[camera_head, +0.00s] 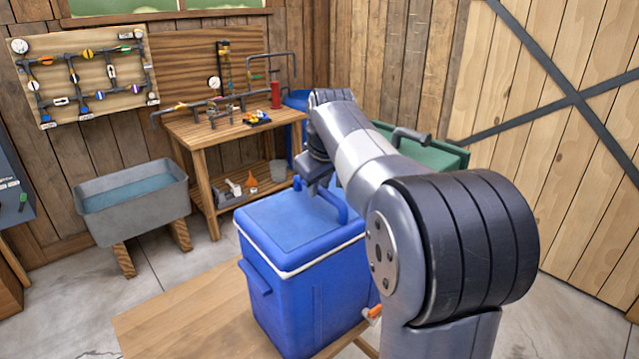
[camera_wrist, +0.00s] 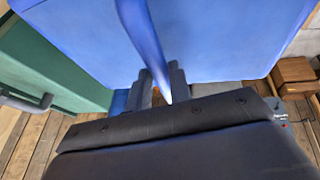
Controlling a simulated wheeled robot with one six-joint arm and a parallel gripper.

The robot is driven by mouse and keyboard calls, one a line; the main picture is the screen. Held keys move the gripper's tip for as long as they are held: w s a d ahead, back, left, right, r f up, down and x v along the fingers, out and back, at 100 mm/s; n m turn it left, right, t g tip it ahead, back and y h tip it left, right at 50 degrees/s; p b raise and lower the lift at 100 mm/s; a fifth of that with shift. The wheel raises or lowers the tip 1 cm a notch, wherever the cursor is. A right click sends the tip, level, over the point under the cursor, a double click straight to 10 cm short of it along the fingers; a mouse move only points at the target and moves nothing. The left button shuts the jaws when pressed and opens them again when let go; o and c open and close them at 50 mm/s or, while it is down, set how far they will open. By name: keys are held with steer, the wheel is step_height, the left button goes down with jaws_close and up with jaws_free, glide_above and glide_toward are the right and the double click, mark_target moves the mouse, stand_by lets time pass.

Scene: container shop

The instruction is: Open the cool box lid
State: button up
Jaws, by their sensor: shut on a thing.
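The blue cool box (camera_head: 300,305) stands on a wooden table, with a white rim line under its lid (camera_head: 280,222). The lid lies on the box and looks closed. A blue handle (camera_head: 337,203) rises from the lid at the right. My gripper (camera_head: 318,186) is above the lid at this handle, partly hidden by my arm. In the wrist view the gripper (camera_wrist: 160,86) is shut on the blue handle (camera_wrist: 143,35), which runs between its fingers. The blue lid surface (camera_wrist: 225,40) fills the top of that view. My arm hides the box's far right side.
The wooden table (camera_head: 180,315) has free room left of the box. An orange-tipped tap (camera_head: 374,312) sits at the box's lower right. A green container (camera_head: 430,152) stands behind my arm. A grey water trough (camera_head: 130,203) and a workbench (camera_head: 225,130) stand behind.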

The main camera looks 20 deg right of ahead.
jaws_close()
steer(key=shift+r, duration=0.1)
